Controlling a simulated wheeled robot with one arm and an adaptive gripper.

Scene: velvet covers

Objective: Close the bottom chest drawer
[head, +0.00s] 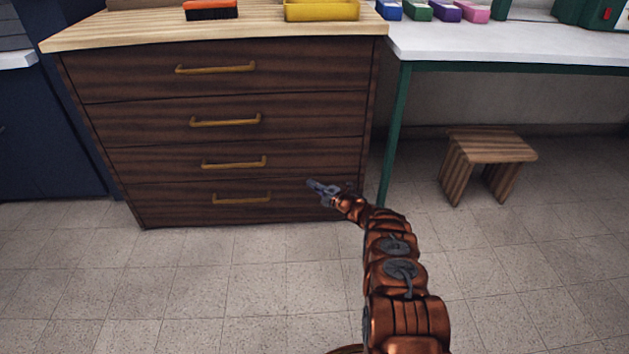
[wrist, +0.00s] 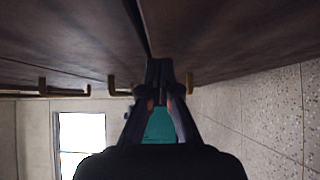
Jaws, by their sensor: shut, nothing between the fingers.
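The dark brown wooden chest (head: 230,125) stands at the left in the head view, with drawers stacked one above another. The bottom drawer (head: 165,205) has a brass handle (head: 242,198) and looks flush or nearly flush with the front. In the wrist view, the bottom drawer (wrist: 240,35) fills the upper right, with a dark seam on its left side; a small offset there is hard to judge. My gripper (head: 313,185) is shut and empty near the right part of the bottom drawer front. In the wrist view, its fingertips (wrist: 158,65) are together close to the seam; contact is unclear.
An orange brush (head: 210,10) and a yellow tray (head: 322,11) are on the chest top. A white table (head: 500,42) with green legs stands to the right, with a wooden stool (head: 487,150) below. The tiled floor (head: 200,290) before the chest is clear.

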